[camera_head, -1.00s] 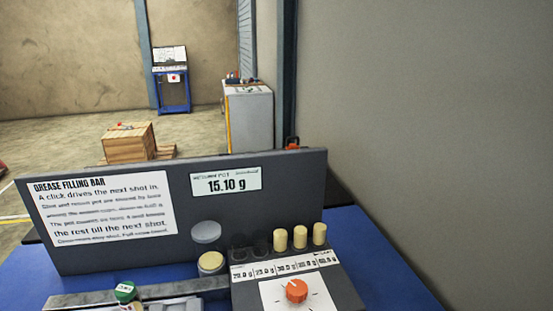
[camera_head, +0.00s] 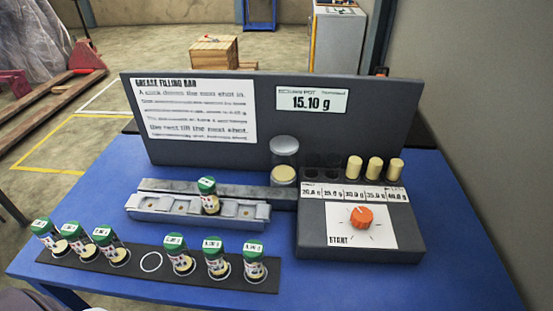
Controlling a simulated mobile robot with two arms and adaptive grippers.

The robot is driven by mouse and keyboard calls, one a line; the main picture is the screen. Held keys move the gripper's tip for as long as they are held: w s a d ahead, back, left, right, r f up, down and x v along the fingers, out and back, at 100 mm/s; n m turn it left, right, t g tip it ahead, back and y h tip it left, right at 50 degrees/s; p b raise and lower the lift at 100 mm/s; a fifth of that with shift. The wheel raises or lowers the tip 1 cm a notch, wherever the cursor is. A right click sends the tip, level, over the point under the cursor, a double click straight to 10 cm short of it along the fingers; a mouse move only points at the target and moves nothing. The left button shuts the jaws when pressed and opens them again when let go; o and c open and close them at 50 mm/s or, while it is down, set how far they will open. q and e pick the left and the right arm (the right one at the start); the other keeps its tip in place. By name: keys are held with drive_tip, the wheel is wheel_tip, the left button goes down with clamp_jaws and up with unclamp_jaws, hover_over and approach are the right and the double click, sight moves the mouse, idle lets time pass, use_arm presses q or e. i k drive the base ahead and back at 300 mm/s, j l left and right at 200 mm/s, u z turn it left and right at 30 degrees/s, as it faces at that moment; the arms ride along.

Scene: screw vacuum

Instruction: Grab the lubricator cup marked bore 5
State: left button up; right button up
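Several small cups with green caps and white labels stand on a black strip (camera_head: 207,273) at the front left of the blue table. They include cups at the left end (camera_head: 45,234), (camera_head: 73,237) and (camera_head: 107,243), and cups further right (camera_head: 178,252), (camera_head: 214,255) and (camera_head: 253,260). An empty white ring (camera_head: 151,262) lies between the two groups. Another green-capped cup (camera_head: 209,197) stands in the grey rail (camera_head: 165,208) behind. The labels are too small to read, so I cannot tell which is bore 5. Neither gripper is in view.
A dark panel (camera_head: 265,125) with a sign and a 15.10 g display stands behind the rail. A dark box (camera_head: 358,250) with an orange knob (camera_head: 362,217) and several cream cylinders (camera_head: 375,168) is at the right. The blue table (camera_head: 330,285) is clear in front.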

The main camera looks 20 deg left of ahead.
sight(209, 191)
drive_tip(key=k+j+u, duration=0.1)
drive_tip(key=u, duration=1)
